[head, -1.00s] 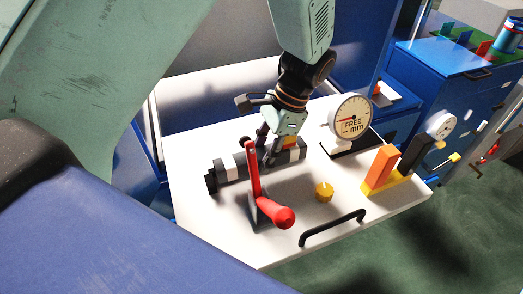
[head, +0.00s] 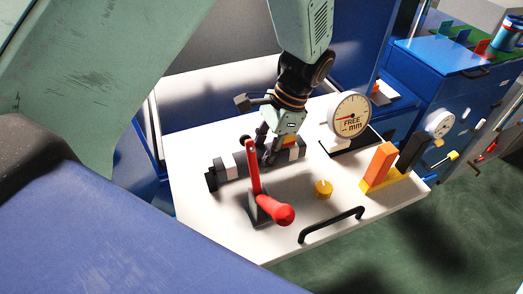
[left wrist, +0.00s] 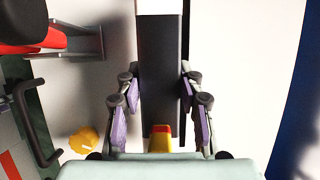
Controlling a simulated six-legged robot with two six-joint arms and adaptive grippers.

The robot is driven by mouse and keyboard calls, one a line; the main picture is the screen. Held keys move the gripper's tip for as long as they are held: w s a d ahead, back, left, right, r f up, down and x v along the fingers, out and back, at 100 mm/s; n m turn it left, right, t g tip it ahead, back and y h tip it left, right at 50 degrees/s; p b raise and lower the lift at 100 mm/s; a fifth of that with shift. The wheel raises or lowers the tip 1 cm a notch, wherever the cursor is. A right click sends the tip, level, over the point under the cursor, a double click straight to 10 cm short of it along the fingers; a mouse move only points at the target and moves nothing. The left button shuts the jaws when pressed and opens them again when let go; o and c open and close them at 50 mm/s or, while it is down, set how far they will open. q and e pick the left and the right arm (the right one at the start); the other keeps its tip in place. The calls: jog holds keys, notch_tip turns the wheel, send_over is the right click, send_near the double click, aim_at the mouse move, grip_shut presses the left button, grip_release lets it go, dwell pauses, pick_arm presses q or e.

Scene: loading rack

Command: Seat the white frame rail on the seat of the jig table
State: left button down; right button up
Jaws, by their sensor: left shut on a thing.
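The frame rail (head: 231,166), banded white and dark, lies low over the pale jig table (head: 210,225) in the head view. In the left wrist view the rail (left wrist: 160,70) shows as a dark bar with a white part at the top. My left gripper (head: 269,158) reaches down from above and is shut on the rail, one finger on each side in the left wrist view (left wrist: 160,115). A dark block (head: 211,182) is at the rail's left end. The seat is mostly hidden, and I cannot tell whether the rail rests fully in it. My right gripper is not in view.
A red-handled lever (head: 270,208) stands close in front of the rail. A yellow knob (head: 323,188), a black handle (head: 332,227) and orange and black blocks (head: 380,165) are to the right.

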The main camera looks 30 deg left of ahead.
pick_arm(q)
jog(key=shift+r, duration=0.1)
jog(key=shift+w, duration=0.15)
jog(key=shift+f, duration=0.2)
dwell(0.4)
jog(key=c, duration=0.8)
grip_release()
jog(key=shift+c, duration=0.2)
jog(key=shift+o, duration=0.4)
jog(key=v, duration=1)
jog(key=shift+d+r, duration=0.15)
jog(key=shift+r, duration=0.2)
jog(key=shift+w+d+r, duration=0.15)
jog(key=shift+r, duration=0.45)
